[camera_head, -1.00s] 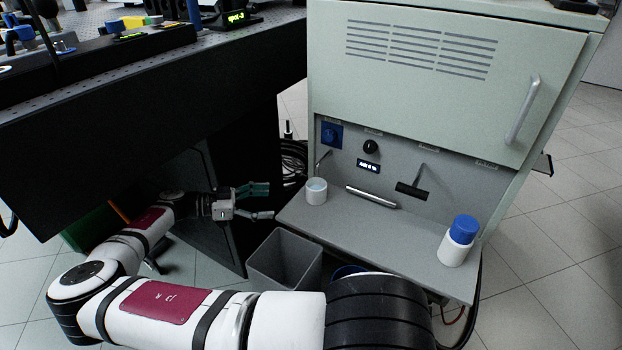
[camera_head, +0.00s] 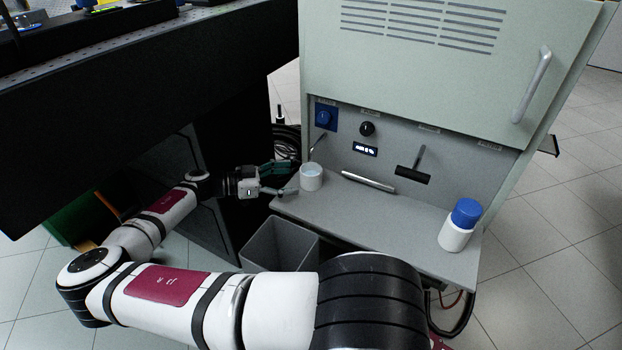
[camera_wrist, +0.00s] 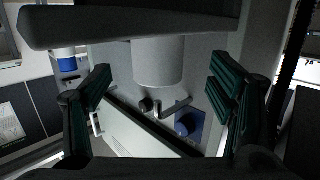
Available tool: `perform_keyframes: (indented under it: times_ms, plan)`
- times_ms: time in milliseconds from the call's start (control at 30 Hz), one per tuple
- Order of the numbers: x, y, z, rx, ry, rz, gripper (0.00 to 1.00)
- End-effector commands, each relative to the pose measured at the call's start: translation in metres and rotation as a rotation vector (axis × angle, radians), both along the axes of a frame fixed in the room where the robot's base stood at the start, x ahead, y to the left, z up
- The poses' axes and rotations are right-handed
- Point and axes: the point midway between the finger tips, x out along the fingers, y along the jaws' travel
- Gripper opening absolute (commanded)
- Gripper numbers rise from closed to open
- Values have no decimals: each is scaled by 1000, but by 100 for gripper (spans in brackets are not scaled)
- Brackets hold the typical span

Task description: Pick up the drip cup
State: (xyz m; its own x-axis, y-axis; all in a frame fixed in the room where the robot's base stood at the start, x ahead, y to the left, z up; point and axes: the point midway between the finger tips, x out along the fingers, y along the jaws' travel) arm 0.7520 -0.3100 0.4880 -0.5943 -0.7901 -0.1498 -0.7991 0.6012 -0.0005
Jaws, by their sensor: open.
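The drip cup is a small white cup (camera_head: 311,180) standing upright at the left end of the grey shelf, beneath a thin spout. Clear or pale liquid seems to show inside. In the wrist view the cup (camera_wrist: 158,66) appears inverted, centred between the two finger lines. My gripper (camera_head: 283,178) is open and empty, just left of the cup at about its height. Its green-padded fingers point right, with the tips close to the cup's left side. I cannot tell whether they touch it.
The grey shelf (camera_head: 385,222) carries a white bottle with a blue cap (camera_head: 459,224) at its right end. A grey bin (camera_head: 278,247) stands below; a dark table (camera_head: 150,90) is left.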

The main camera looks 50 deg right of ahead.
Motion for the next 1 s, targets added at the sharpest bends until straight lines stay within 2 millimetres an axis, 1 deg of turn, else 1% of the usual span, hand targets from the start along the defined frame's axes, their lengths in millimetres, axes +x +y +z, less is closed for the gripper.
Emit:
perform_keyframes:
  times_ms: [200, 300, 400, 633, 667, 700, 767, 800, 900, 1000]
  plan:
    - [-20, -21, -11, -2, 1, -4, 76]
    - [-27, -31, -12, 0, 1, -4, 76]
    - [-30, -35, -12, 0, 0, -2, 76]
    - [-30, -36, -11, 0, 0, -1, 76]
    - [-30, -36, -11, 0, 0, -1, 72]
    - [-30, -36, -11, 0, 0, -1, 63]
    - [-30, -36, -11, 0, 0, -1, 49]
    - [-30, -36, -11, 0, 0, -1, 40]
    - [-30, -36, -11, 0, 0, -1, 20]
    - [-30, -36, -11, 0, 0, -1, 20]
